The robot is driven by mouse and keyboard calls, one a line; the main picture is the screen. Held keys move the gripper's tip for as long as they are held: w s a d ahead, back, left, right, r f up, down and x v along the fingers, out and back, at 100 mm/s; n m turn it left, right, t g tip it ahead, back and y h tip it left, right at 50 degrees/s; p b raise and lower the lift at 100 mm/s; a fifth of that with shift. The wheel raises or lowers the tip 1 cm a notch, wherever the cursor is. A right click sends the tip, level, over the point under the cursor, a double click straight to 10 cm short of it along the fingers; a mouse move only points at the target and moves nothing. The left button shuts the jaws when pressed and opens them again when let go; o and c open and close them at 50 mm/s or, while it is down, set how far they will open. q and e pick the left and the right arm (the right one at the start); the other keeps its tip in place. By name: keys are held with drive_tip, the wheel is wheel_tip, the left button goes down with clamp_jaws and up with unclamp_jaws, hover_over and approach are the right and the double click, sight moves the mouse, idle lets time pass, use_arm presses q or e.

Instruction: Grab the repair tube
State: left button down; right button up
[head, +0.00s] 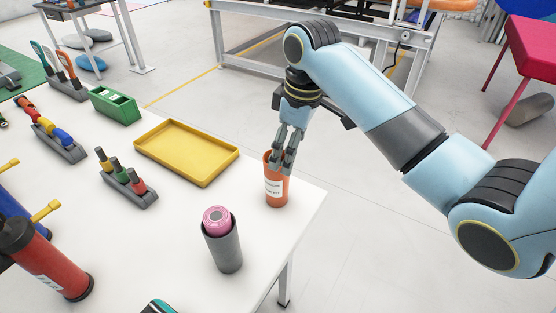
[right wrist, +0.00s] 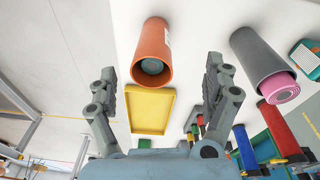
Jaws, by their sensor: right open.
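The orange tube (head: 276,192) with a white label stands upright near the right edge of the white table. It also shows in the right wrist view (right wrist: 153,45), open end toward the camera, with something dark grey-green inside. I take it to be the repair tube. My right gripper (head: 287,163) is open and points down at the tube's top, its fingers overlapping the rim in the head view. In the right wrist view the open fingers (right wrist: 167,82) lie left and right of the tube, with gaps on both sides. My left gripper is out of view.
A grey cylinder with a pink roll (head: 224,245) stands close by, nearer the camera. A yellow tray (head: 187,152) lies to the left of the tube. Tool racks (head: 128,187), a green box (head: 115,105) and a red pump (head: 50,262) stand farther left. Right of the table is open floor.

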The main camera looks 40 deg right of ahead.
drive_tip(key=w, duration=0.3)
hover_over(277, 180)
drive_tip(key=w+d, duration=0.2)
drive_tip(key=d, duration=0.1)
drive_tip(key=f, duration=0.3)
drive_tip(key=shift+a+f+n, duration=0.25)
drive_tip(key=shift+f+n, duration=0.15)
drive_tip(key=f, duration=0.5)
drive_tip(key=shift+w+a+f+p, duration=0.15)
drive_tip(key=shift+a+f+p, duration=0.2)
drive_tip(key=shift+c, duration=0.4)
drive_tip(key=c, duration=1.1)
